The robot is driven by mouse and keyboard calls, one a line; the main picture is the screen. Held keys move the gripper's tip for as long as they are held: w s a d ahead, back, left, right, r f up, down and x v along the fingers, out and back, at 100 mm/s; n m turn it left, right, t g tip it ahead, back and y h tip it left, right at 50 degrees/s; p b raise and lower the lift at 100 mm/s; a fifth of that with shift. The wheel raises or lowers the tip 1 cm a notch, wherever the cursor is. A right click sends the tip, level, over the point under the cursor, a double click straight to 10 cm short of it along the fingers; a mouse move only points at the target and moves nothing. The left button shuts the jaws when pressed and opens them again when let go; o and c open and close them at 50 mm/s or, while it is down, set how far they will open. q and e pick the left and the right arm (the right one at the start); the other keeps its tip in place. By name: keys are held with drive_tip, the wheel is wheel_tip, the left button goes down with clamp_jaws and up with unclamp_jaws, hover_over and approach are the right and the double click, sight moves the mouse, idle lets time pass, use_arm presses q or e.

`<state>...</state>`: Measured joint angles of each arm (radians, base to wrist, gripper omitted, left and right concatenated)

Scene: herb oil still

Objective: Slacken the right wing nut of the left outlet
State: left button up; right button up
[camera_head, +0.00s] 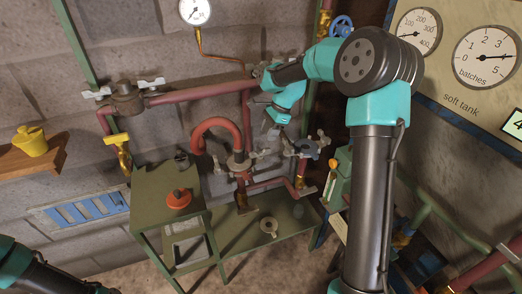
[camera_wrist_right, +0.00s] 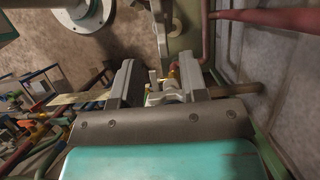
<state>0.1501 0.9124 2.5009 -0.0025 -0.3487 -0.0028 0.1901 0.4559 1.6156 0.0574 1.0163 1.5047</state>
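In the head view a flanged fitting (camera_head: 238,161) with a red curved hose has a grey wing nut on each side; I take it to be the left outlet. Its right wing nut (camera_head: 262,154) sits just below my right gripper (camera_head: 268,124). In the right wrist view my gripper's two dark fingers (camera_wrist_right: 158,84) stand apart. Grey wing-shaped metal (camera_wrist_right: 165,97) and some brass show between or beyond them; I cannot tell if they touch. My left arm shows only at the lower left corner, its gripper out of frame.
Another fitting (camera_head: 306,148) with wing nuts is close on the right. A further one (camera_head: 126,97) is on the upper left pipe.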

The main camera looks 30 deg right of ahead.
sight(261, 150)
drive_tip(key=x, duration=0.8)
drive_tip(key=shift+f, duration=0.2)
drive_tip(key=shift+c, duration=0.2)
clamp_jaws()
